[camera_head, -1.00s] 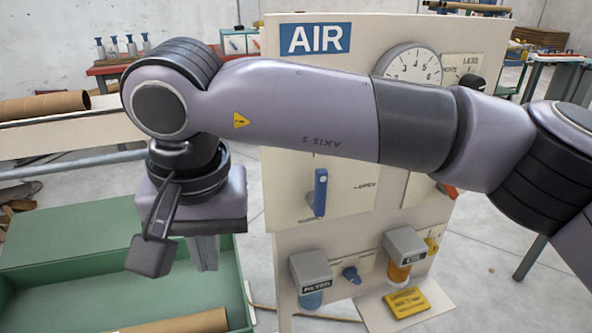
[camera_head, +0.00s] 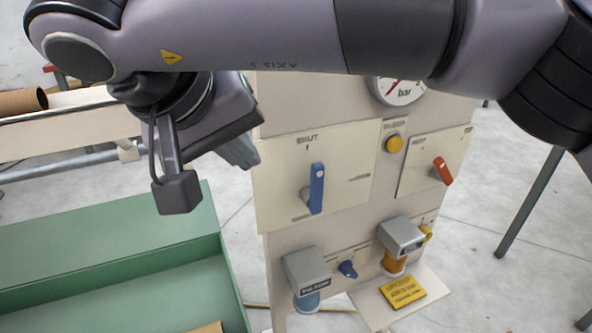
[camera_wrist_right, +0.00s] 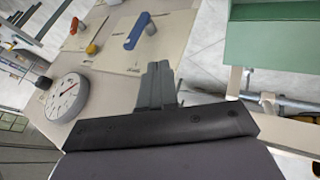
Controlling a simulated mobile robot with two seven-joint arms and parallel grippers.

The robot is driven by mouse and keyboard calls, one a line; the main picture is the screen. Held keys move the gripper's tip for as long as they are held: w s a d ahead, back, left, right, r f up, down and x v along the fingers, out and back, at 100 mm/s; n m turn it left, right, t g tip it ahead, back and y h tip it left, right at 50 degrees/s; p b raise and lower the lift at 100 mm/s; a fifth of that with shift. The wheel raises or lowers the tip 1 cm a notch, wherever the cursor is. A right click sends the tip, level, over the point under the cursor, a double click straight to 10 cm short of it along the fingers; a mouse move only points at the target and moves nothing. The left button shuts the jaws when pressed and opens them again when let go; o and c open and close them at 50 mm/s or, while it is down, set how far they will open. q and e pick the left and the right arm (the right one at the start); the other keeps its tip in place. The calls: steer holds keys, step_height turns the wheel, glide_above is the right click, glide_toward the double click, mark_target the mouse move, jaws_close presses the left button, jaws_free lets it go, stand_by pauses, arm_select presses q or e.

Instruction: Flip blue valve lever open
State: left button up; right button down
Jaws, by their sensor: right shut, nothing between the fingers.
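The blue valve lever (camera_head: 317,188) stands upright on a cream plate (camera_head: 350,160) marked SHUT on the front of the panel. It also shows in the right wrist view (camera_wrist_right: 137,31), beyond the fingers. My right gripper (camera_head: 243,153) is shut and empty, to the left of the lever and a little higher, apart from it. Its closed fingers show in the wrist view (camera_wrist_right: 157,82). My left gripper is not in view.
An orange-red lever (camera_head: 442,171), a yellow button (camera_head: 394,143) and a gauge (camera_head: 398,90) are on the panel's right. A filter (camera_head: 307,272) and a small blue knob (camera_head: 348,269) sit below. A green bin (camera_head: 105,235) stands at lower left.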

glide_toward(317, 189)
steer(key=w+a+f, duration=0.2)
steer(key=a+f, duration=0.2)
steer(key=d, duration=0.1)
steer(key=w+d, duration=0.2)
steer(key=d, duration=0.1)
steer(key=shift+b, duration=0.3)
steer(key=shift+d+y, duration=0.2)
steer(key=shift+y, duration=0.4)
steer(key=shift+w+d+r+m+g+y, duration=0.2)
steer(key=shift+m+g+y, duration=0.1)
steer(key=shift+g+y, duration=0.2)
